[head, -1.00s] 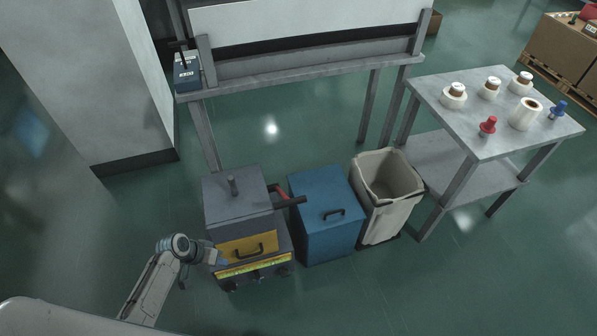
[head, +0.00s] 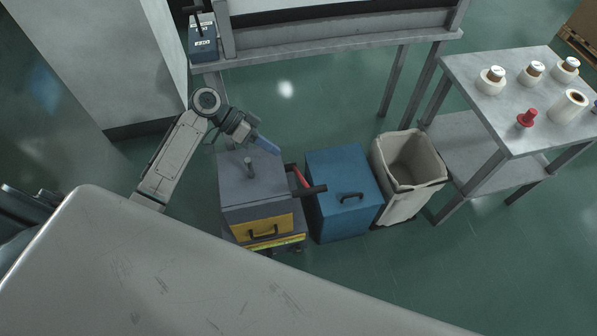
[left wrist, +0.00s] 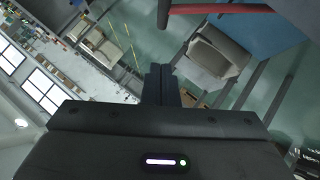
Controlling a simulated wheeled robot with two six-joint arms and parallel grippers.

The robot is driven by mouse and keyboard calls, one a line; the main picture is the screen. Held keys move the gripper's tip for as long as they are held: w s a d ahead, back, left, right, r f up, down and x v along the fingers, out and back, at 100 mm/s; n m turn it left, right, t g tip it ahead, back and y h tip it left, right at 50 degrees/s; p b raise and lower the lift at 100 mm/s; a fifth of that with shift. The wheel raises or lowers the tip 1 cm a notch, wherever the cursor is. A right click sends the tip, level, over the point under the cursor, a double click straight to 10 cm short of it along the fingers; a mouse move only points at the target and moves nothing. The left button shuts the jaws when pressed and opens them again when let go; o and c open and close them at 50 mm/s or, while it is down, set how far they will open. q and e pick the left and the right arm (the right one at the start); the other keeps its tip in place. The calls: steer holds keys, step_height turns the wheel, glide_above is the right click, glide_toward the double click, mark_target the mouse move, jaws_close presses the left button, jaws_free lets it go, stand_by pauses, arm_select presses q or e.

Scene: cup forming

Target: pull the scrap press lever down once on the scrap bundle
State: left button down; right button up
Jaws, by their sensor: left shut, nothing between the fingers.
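The scrap press (head: 240,188) is a grey box with a yellow drawer front (head: 263,229) and a black handle. Its lever (head: 300,178) is a red arm with a dark bar grip (head: 313,190) on the right side of the press. The red lever arm (left wrist: 220,8) also shows at the top of the left wrist view. My left gripper (head: 266,144) is above the press's back edge, up and left of the lever, apart from it. In the left wrist view its dark fingers (left wrist: 162,84) are together, with nothing between them. I see no scrap bundle. My right gripper is out of view.
A blue lidded bin (head: 335,165) stands right of the press, close to the lever grip. A beige waste bin (head: 433,170) follows it. A grey workbench (head: 330,47) runs behind, and a table (head: 490,115) with rolls and a red stamp is at the right.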

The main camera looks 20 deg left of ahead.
arm_select(q)
steer(key=s+a+f+p+x, duration=0.1)
steer(key=s+p+x, duration=0.1)
steer(key=x, duration=1)
steer(key=shift+d+f+p, duration=0.25)
steer(key=shift+f+p, duration=0.35)
steer(key=shift+f, duration=0.05)
